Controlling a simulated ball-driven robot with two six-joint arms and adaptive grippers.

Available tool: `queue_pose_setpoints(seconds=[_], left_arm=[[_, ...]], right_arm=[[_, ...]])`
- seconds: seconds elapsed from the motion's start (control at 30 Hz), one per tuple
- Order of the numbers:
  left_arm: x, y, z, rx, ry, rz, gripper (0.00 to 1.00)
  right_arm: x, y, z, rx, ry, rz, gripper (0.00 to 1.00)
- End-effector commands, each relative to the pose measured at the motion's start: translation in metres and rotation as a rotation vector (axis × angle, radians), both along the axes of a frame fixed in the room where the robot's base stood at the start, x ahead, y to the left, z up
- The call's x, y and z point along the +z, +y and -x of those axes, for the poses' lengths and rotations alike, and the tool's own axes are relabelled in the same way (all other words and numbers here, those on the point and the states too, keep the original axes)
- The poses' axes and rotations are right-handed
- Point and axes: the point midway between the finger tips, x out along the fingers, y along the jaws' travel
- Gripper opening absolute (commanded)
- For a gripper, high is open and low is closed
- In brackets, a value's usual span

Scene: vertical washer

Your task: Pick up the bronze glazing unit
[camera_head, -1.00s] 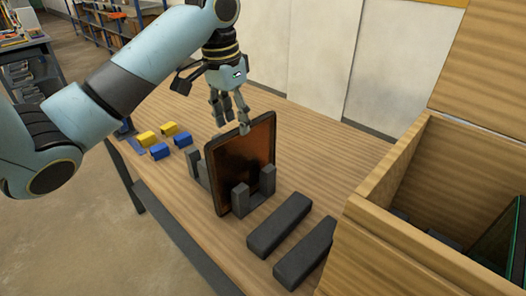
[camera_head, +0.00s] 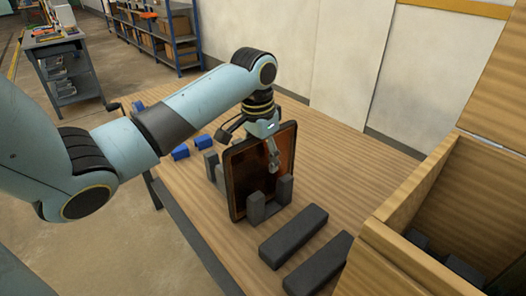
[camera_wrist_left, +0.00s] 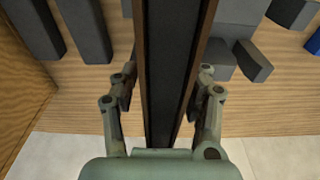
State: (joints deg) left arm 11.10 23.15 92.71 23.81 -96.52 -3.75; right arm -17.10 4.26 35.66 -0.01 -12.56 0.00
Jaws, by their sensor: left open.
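The bronze glazing unit (camera_head: 247,178), a dark-framed pane with a brownish face, stands upright in a grey slotted stand (camera_head: 257,207) on the wooden table. My left gripper (camera_head: 268,153) is at its top edge, with one finger in front of the pane and the other hidden behind it. In the left wrist view the unit (camera_wrist_left: 168,60) runs edge-on between the two open fingers (camera_wrist_left: 165,88). Small gaps show on both sides there, so the fingers do not look closed on it. My right gripper is not in view.
Two dark grey bars (camera_head: 293,236) lie on the table in front of the stand. A large open wooden box (camera_head: 408,254) stands at the right. Blue blocks (camera_head: 181,152) lie behind the stand at left.

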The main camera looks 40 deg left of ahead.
Motion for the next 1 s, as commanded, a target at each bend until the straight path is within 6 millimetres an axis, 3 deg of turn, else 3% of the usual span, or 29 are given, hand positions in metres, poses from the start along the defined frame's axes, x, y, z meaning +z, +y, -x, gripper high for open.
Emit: queue_pose_setpoints(seconds=[0.27, 0.6, 1.0], left_arm=[[-0.0038, -0.0001, -0.0002, 0.000, 0.000, 0.000, 0.45], [-0.0035, 0.0000, -0.0003, 0.000, 0.000, 0.000, 0.00], [-0.0019, 0.0001, -0.0015, -0.001, -0.004, -0.001, 0.00]], right_arm=[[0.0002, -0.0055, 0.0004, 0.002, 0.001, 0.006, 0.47], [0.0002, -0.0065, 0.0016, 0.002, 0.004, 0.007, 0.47], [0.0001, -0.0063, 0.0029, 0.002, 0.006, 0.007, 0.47]])
